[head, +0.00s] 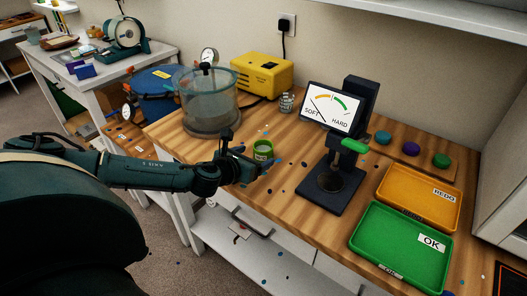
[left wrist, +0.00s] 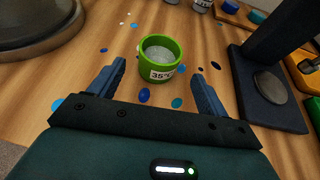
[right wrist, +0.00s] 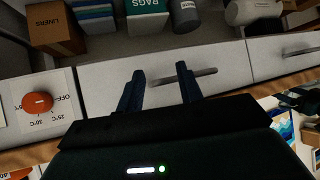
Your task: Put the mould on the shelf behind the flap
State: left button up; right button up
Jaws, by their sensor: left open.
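A small green round cup (head: 262,150), the likely mould, stands upright on the wooden bench. In the left wrist view the cup (left wrist: 160,58) has a grey filling and a white label that seems to read "35". My left gripper (head: 262,172) is open, its fingers low at the cup's near side, apart from it. My right gripper (right wrist: 160,72) shows only in its wrist view, open and empty, in front of a white panel (right wrist: 110,85) with a bar handle (right wrist: 200,74). I cannot tell whether this panel is the flap. No shelf behind a flap is clearly visible.
A clear chamber (head: 208,103) stands left of the cup, a hardness tester (head: 335,180) right of it. Green (head: 395,272) and orange (head: 445,215) trays lie at right. An orange dial (right wrist: 38,103) is left of the panel; boxes sit beyond it.

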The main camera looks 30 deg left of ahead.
aim_at(267, 148)
pick_arm(q)
jog(key=shift+r+x, duration=0.15)
jog(key=shift+x, duration=1.45)
jog(key=shift+r+x, duration=0.1)
jog(key=shift+x, duration=1.5)
jog(key=shift+a, duration=0.15)
jog(key=shift+c, duration=0.3)
jog(key=c, duration=1.1)
